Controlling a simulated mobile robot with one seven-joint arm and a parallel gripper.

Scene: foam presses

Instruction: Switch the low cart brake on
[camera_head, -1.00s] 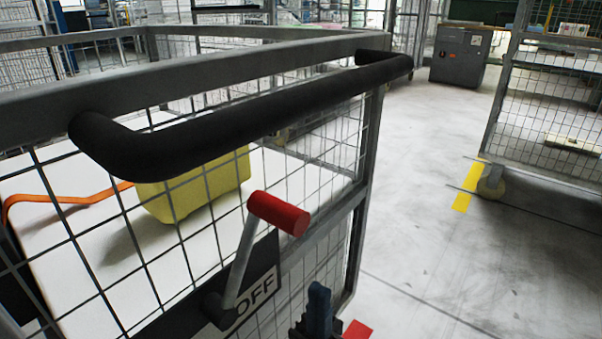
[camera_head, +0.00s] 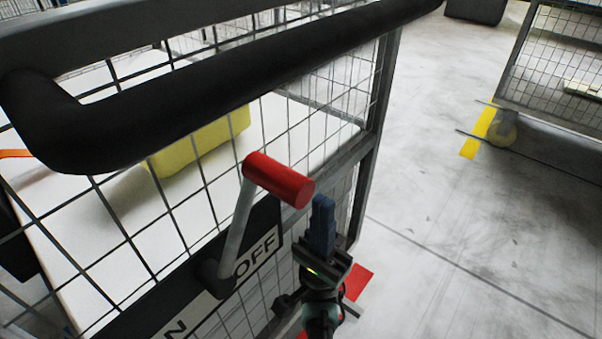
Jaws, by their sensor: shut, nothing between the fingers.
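The cart brake is a grey lever (camera_head: 239,225) with a red cylindrical grip (camera_head: 279,180), mounted on the mesh side of the low cart. The lever stands up, leaning right, above a label plate (camera_head: 259,252) that reads "OFF" on the right; a partly cut letter, apparently "N", shows lower left. My gripper (camera_head: 323,204), with blue fingers, is shut and empty. In the picture its fingertips are just right of and below the red grip's right end. I cannot tell whether they touch it.
The cart's thick black handle bar (camera_head: 215,85) runs across above the lever. A yellow box (camera_head: 201,142) lies inside the cart. Another mesh cart (camera_head: 562,75) stands at the right beside yellow floor tape (camera_head: 480,130). The floor between is clear.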

